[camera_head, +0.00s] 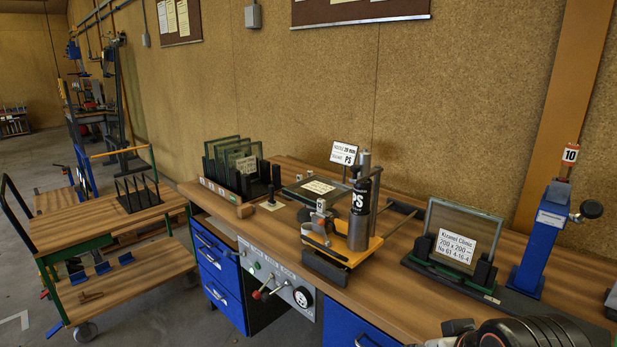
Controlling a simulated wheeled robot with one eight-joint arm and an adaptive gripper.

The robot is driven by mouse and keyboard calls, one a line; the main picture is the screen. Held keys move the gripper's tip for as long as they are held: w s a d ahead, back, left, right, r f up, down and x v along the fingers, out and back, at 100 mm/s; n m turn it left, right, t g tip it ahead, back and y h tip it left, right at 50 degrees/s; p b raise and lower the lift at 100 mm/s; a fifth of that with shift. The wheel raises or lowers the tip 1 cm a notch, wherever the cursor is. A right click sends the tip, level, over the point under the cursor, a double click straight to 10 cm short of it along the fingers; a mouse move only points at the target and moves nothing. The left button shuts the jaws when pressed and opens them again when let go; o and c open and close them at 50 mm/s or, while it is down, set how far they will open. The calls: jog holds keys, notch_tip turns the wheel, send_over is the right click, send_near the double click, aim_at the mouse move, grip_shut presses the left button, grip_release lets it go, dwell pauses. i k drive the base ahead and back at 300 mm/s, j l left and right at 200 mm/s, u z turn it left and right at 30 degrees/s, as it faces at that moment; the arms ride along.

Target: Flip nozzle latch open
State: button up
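A sandblast-like station with a yellow base (343,248) stands on the workbench near the middle. It carries an upright dark cylinder (359,213) marked PS and a grey metal post. Dark rounded parts of my arm show at the bottom right edge, well apart from the station. My gripper's fingers do not show.
A framed glass pane (440,264) with a label stands right of the station. A blue post (541,239) with a black knob stands farther right. A rack of glass panes (237,180) is at the left. A wooden cart (120,272) stands left of the bench.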

aim_at(321, 222)
jog(key=i+j, duration=0.15)
jog(key=j, duration=0.25)
jog(key=i+j+z, duration=0.1)
jog(key=j, duration=0.3)
jog(key=i+j, duration=0.25)
jog(key=j, duration=0.15)
jog(key=i+j+z, duration=0.15)
jog(key=j, duration=0.25)
jog(key=i+j, duration=0.15)
jog(key=j, duration=0.25)
jog(key=i+j+z, duration=0.1)
jog(key=j, duration=0.3)
jog(key=i+j, duration=0.15)
jog(key=j, duration=0.3)
jog(key=i+j+z, duration=0.1)
jog(key=j, duration=0.3)
